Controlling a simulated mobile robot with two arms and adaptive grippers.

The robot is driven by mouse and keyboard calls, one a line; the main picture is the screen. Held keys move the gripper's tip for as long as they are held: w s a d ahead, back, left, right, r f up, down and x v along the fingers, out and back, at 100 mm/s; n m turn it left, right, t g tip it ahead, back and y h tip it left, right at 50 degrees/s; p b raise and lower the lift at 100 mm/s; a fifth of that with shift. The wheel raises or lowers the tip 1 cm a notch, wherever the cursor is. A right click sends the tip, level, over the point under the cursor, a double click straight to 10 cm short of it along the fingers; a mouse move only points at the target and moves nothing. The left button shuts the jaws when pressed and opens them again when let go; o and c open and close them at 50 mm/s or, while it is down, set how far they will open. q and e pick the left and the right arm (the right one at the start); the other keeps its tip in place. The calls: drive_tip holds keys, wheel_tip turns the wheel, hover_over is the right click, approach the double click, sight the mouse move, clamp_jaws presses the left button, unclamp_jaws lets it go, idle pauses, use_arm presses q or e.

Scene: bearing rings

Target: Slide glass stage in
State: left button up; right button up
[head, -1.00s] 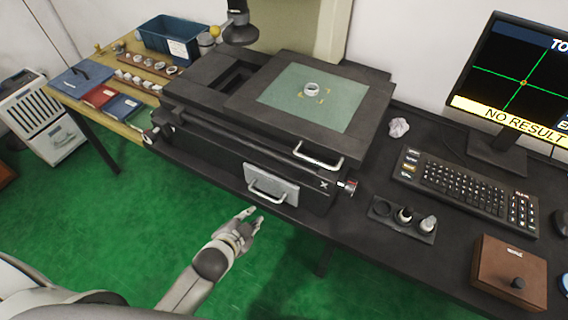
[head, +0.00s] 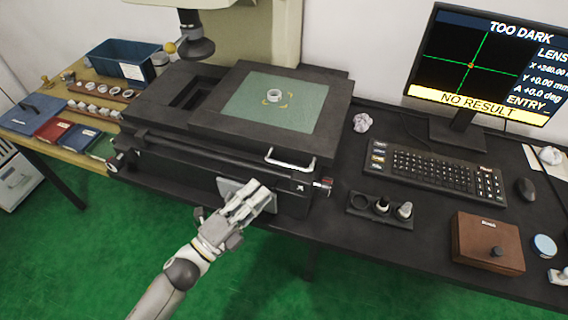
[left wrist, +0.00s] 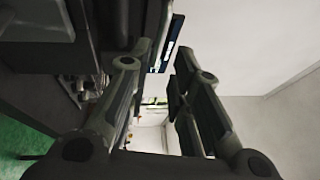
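The glass stage (head: 318,113) is a greenish glass plate in a dark sliding frame (head: 235,125) on top of the measuring machine. A small light ring (head: 274,95) lies on the glass among yellow corner marks. A pale bar handle (head: 290,160) is on the frame's front edge. My left gripper (head: 256,196) is in front of the grey panel (head: 229,185) on the machine's front, below and left of that handle, and covers the panel's own handle. In the left wrist view its fingers (left wrist: 162,58) are apart with nothing seen between them. My right gripper is not in view.
The optics head (head: 196,47) hangs above the machine's back left. On the right are a keyboard (head: 435,172), a holder (head: 378,211) with lenses, a brown box (head: 488,243) and a monitor reading "TOO DARK".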

sight(284, 163)
use_arm(q)
drive_tip(key=p+x, duration=0.2)
drive_tip(key=x, duration=0.8)
drive_tip(key=shift+w+d, duration=0.1)
drive_tip(key=shift+w, duration=0.05)
clamp_jaws()
